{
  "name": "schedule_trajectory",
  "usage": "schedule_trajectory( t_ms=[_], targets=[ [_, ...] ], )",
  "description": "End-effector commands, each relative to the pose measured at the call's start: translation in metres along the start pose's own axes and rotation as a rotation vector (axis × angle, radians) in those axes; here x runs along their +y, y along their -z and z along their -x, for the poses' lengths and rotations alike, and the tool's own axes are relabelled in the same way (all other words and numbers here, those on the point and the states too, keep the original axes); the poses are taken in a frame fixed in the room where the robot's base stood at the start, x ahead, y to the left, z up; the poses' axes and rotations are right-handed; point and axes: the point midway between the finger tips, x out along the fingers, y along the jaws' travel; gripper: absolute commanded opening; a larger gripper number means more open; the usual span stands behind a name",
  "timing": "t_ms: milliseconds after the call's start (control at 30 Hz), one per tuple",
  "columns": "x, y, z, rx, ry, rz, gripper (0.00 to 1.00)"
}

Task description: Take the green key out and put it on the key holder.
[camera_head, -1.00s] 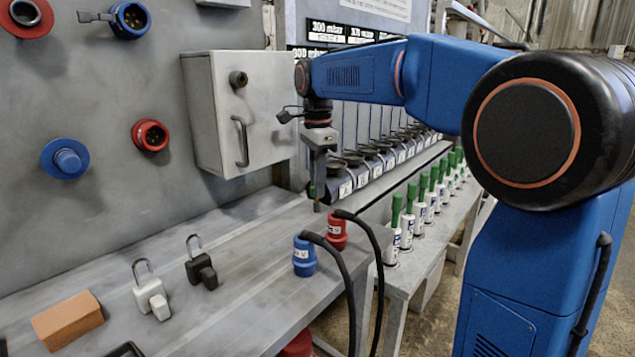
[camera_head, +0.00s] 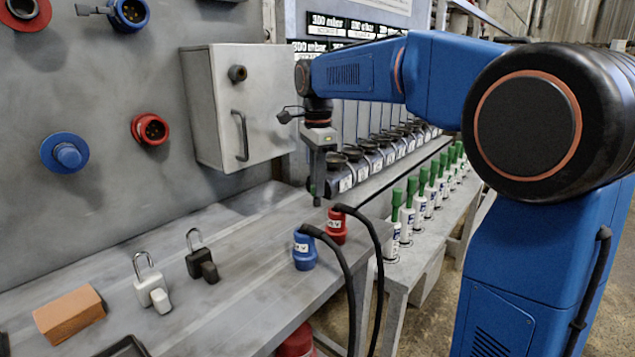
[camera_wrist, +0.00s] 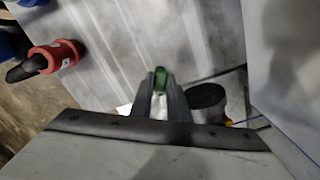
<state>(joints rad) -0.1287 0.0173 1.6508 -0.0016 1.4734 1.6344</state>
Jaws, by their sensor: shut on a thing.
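My gripper (camera_head: 317,203) points down over the grey table, behind the red plug and in front of the row of dark, labelled pots. In the wrist view its fingers (camera_wrist: 161,88) are shut on the green key (camera_wrist: 161,76). Only a small rounded green part of the key shows between the fingertips; the rest is hidden by them. I cannot pick out the key holder in either view.
The red plug (camera_head: 336,228) and blue plug (camera_head: 304,252) stand on the table with black cables. A black padlock (camera_head: 202,264), a white padlock (camera_head: 150,290) and a brick (camera_head: 70,314) lie left. A grey wall cabinet (camera_head: 225,105) hangs close left of my arm. Green-topped bottles (camera_head: 408,212) line the right bench.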

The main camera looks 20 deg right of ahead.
Motion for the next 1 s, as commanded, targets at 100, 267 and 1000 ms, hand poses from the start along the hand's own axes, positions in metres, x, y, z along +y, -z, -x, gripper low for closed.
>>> schedule_trajectory(
  t_ms=[100, 267, 1000],
  targets=[
    [0.0, 0.0, 0.0001, 0.0, 0.0, 0.0, 0.0],
    [0.0, 0.0, 0.0, 0.0, 0.0, 0.0, 0.0],
    [0.0, 0.0, -0.001, 0.0, 0.0, 0.0, 0.34]
  ],
)
